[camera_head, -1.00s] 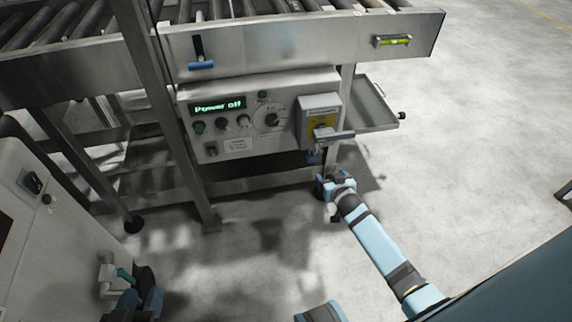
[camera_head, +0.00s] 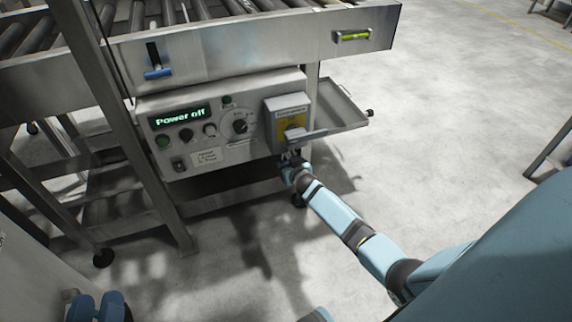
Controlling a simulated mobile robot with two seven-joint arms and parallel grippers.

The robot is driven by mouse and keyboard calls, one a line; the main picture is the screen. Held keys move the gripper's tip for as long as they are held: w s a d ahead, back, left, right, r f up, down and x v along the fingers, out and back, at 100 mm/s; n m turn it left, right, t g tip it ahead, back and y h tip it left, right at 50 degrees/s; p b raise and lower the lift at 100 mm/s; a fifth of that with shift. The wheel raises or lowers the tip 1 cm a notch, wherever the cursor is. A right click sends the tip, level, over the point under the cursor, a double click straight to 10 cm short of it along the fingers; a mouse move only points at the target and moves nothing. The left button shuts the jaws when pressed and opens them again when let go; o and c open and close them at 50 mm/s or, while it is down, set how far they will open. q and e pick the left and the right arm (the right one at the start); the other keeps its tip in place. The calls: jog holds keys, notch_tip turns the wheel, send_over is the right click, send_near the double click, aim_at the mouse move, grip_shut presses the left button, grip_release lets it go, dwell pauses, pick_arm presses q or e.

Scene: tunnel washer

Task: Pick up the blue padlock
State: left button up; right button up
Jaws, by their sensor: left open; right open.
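My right gripper (camera_head: 291,164) is at the end of the arm coming in from the right. It is just below the grey and yellow isolator box (camera_head: 289,119) on the control panel, under its protruding lever. The blue padlock is not clearly visible; the spot under the lever, where a small bluish piece hung earlier, is largely covered by the gripper. The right jaws are open, and I cannot tell whether the padlock is between them. Blue links of my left arm show at the bottom left edge; its gripper fingers are not visible.
The control panel (camera_head: 215,125) reads "Power off". A metal tray (camera_head: 335,112) juts out right of the isolator box, close above my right gripper. A conveyor frame (camera_head: 225,48) runs above, with a leg (camera_head: 150,165) at left. The floor (camera_head: 440,125) at right is clear.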

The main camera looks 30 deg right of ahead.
aim_at(287, 160)
jog(key=b+x, duration=0.1)
jog(key=x, duration=0.1)
jog(key=shift+w+d+f, duration=0.15)
jog(key=shift+w+f, duration=0.1)
jog(key=shift+w, duration=0.3)
jog(key=c, duration=1)
pick_arm(q)
jog(key=shift+s+d+r+t+h, duration=0.1)
jog(key=shift+d+r+t+h, duration=0.2)
jog(key=shift+r, duration=0.25)
jog(key=shift+s+d+r+t+h, duration=0.1)
jog(key=shift+r+t+h, duration=0.1)
jog(key=shift+r+t, duration=0.3)
pick_arm(e)
jog(key=shift+c, duration=0.2)
pick_arm(q)
jog(key=shift+r, duration=0.1)
pick_arm(e)
jog(key=shift+r, duration=0.1)
